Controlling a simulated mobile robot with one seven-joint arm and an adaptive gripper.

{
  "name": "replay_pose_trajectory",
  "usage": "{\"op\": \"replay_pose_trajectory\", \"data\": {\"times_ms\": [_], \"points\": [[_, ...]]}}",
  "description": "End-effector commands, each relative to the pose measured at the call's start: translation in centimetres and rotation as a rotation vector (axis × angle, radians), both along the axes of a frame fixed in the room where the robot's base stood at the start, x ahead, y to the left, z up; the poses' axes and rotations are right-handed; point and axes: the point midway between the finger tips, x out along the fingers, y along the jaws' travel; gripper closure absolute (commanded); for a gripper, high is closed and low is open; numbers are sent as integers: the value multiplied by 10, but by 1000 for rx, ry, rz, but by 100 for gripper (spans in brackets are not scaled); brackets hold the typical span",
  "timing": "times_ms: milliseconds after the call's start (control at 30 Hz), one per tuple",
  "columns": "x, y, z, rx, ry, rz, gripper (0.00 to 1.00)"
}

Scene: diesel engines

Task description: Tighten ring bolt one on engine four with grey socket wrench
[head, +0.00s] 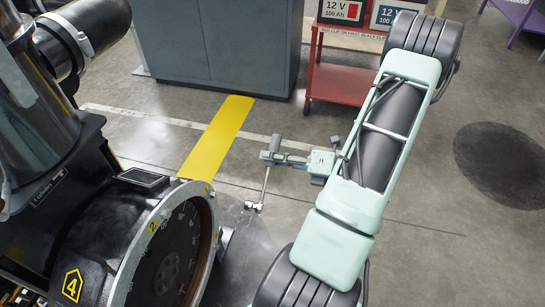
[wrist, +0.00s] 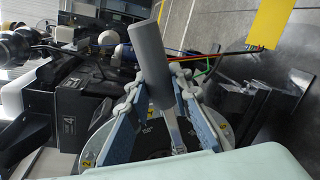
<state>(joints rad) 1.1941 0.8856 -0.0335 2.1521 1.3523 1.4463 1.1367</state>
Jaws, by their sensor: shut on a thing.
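Engine four (head: 72,285), a dark machine with a yellow "4" mark, fills the left of the head view. Its round flange ring (head: 128,262) carries a yellow "2" label; the ring also shows behind my fingers in the wrist view (wrist: 225,133). Ring bolt one cannot be made out clearly. My gripper (head: 278,156) is shut on the grey socket wrench, around its thick grey handle (wrist: 150,65). The wrench's thin shaft (head: 264,188) hangs down to the socket head (head: 254,207), right of the ring and apparently apart from it.
A red cart (head: 340,84) with battery boxes (head: 343,12) stands at the back. A grey cabinet (head: 215,45) is behind the yellow floor strip (head: 215,138). Coloured cables (wrist: 215,60) show in the wrist view. The floor right of my arm is open, with a dark round patch (head: 505,165).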

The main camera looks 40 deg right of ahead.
Motion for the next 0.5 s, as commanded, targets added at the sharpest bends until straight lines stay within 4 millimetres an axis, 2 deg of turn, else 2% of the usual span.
{"op": "replay_pose_trajectory", "data": {"times_ms": [233,500], "points": [[1,3,2,2,-2,-1,100],[16,14,1,2,-3,1,100]]}}
